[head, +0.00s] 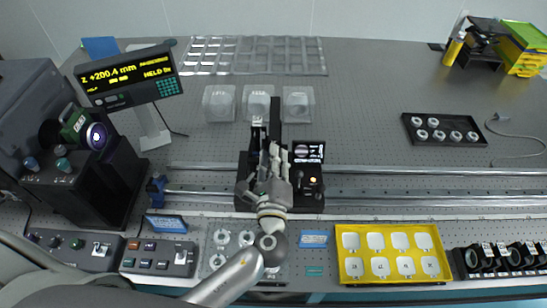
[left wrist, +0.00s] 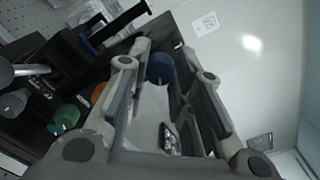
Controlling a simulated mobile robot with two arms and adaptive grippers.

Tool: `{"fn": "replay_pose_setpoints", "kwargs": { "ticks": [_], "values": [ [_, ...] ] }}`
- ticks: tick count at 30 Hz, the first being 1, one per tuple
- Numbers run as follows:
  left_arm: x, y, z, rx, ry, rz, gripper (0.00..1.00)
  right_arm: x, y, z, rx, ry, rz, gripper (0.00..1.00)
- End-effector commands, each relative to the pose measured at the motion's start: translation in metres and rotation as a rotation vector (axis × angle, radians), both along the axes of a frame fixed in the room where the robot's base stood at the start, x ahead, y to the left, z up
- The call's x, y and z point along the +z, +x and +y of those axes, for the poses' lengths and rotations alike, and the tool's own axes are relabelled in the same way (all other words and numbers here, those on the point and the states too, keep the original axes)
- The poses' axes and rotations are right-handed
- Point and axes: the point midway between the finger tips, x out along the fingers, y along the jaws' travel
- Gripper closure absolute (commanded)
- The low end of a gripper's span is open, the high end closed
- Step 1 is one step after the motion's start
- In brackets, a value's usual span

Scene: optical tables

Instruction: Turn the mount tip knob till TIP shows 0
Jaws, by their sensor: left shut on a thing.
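The mount (head: 244,200) is a black block on the rail at the middle of the bench, with a tall dark plate at its back. My left gripper (head: 265,150) reaches over it from the front and covers much of it in the head view. In the left wrist view the fingers of this gripper (left wrist: 163,70) are closed around a blue round knob (left wrist: 160,68). A green knob (left wrist: 65,117) and an orange one (left wrist: 98,92) show beside the fingers. A small dark screen (head: 307,152) is on the mount's right; its text is too small to read. My right gripper is not in view.
A readout (head: 128,76) at the left shows "Z +200.4 mm" and "HELD". Dark instruments (head: 110,180) stand below it. A yellow tray (head: 390,279) and a row of black optics (head: 497,258) lie at the front right.

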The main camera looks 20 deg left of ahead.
Motion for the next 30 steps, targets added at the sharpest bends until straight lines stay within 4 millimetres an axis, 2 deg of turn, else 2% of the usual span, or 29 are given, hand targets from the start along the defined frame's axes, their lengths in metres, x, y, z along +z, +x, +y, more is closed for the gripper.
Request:
{"fn": "replay_pose_setpoints", "kwargs": {
  "ticks": [5,6,10,22,26,30],
  "values": [
    [-0.001,0.000,0.000,-0.001,-0.002,0.002,1.00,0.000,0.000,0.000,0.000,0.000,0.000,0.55],
    [-0.001,0.000,0.000,-0.001,-0.002,0.002,0.73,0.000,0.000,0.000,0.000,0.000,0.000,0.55],
    [-0.001,0.000,0.000,-0.001,-0.002,0.002,0.56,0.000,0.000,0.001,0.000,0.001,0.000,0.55],
    [-0.001,-0.005,-0.002,-0.001,-0.002,0.003,0.55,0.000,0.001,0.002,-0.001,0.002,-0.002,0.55],
    [-0.002,-0.023,-0.007,-0.001,-0.002,0.004,0.55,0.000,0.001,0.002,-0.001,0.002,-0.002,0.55],
    [-0.002,-0.052,-0.015,-0.001,-0.003,0.006,0.55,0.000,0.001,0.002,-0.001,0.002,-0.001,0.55]
  ]
}}
